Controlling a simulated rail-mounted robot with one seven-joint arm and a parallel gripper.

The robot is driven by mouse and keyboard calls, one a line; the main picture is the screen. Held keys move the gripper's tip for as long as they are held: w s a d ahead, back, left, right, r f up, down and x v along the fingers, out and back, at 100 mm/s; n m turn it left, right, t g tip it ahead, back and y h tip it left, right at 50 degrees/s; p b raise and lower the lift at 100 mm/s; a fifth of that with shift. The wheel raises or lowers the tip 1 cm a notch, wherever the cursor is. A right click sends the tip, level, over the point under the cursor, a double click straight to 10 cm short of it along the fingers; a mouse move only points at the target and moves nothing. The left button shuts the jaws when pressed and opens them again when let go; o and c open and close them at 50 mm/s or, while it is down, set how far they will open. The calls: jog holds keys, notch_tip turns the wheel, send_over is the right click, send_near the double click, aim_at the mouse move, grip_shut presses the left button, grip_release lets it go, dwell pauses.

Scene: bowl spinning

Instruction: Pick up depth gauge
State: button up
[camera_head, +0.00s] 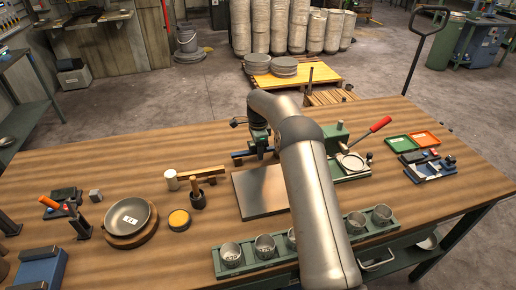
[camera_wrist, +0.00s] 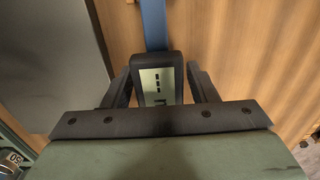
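The depth gauge (camera_wrist: 160,82) has a dark body with a grey digital display and a blue bar (camera_wrist: 153,24) running away from it. In the wrist view it sits between the two fingers of my gripper (camera_wrist: 159,72), one finger close along each side. Whether both fingers press on it or small gaps remain is not clear. The lower end of the body is hidden behind the gripper. In the head view, my gripper (camera_head: 262,148) is down at the table, and the blue bar (camera_head: 239,154) shows to its left.
A grey metal plate (camera_head: 258,196) lies close in front of the gripper on the wooden table (camera_head: 130,160). A wooden-handled mallet (camera_head: 172,180) lies to the left. A green press with a red lever (camera_head: 380,124) stands to the right. A green rack of cups (camera_head: 230,268) is in front.

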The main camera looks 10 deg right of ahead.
jog(key=c, duration=0.9)
jog(key=shift+r, duration=0.15)
